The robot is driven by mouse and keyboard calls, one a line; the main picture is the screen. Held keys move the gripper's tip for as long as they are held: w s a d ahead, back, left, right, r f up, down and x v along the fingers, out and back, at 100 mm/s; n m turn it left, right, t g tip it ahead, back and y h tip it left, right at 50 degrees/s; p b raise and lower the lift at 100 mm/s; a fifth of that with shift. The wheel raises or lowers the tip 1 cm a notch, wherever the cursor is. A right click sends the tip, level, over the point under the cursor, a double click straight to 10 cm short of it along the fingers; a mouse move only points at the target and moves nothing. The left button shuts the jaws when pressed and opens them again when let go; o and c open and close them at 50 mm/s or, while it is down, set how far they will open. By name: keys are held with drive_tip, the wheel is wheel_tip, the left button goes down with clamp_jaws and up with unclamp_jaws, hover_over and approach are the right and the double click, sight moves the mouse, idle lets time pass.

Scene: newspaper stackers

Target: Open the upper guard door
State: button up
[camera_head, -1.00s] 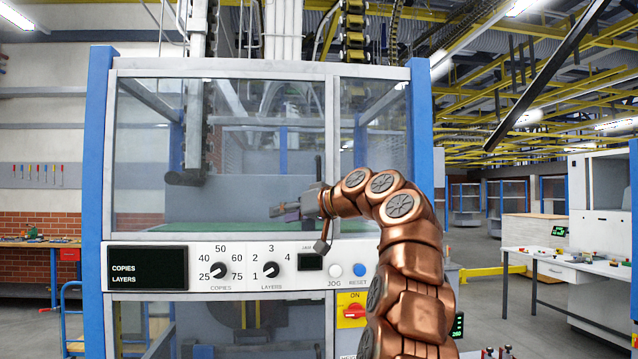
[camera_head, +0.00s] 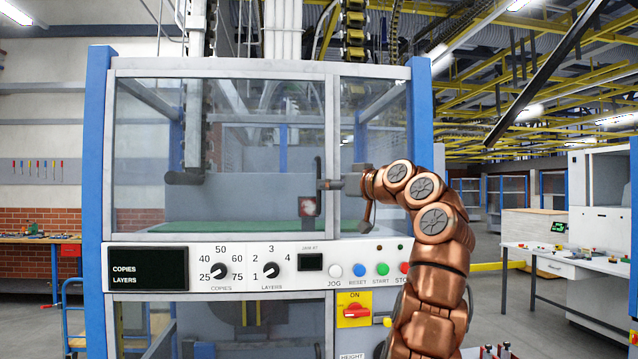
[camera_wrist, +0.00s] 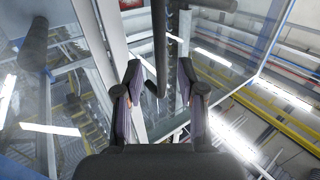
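The upper guard door (camera_head: 245,150) is a wide clear panel in a grey frame on the front of the machine. It appears shut. Its dark vertical handle (camera_head: 318,168) stands near the panel's right edge. My gripper (camera_head: 326,184) is at the handle, coming from the right. In the wrist view my gripper (camera_wrist: 158,82) has its two fingers apart. The dark handle bar (camera_wrist: 160,45) shows in the gap between them, and I see no finger pressed on it. How deep the bar sits between the fingers is hard to tell.
A control panel (camera_head: 225,268) with dials and buttons runs below the door. Blue posts (camera_head: 97,200) flank the machine. A narrower clear panel (camera_head: 375,120) is right of the door. A white table (camera_head: 560,262) stands at the far right, with open floor before it.

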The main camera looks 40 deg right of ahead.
sight(319, 207)
drive_tip(key=w, duration=0.2)
drive_tip(key=w+p, duration=0.1)
drive_tip(key=w, duration=0.1)
drive_tip(key=shift+w+d+p, duration=0.2)
drive_tip(key=shift+w+p, duration=0.1)
drive_tip(key=shift+w, duration=0.1)
drive_tip(key=shift+c, duration=0.3)
clamp_jaws()
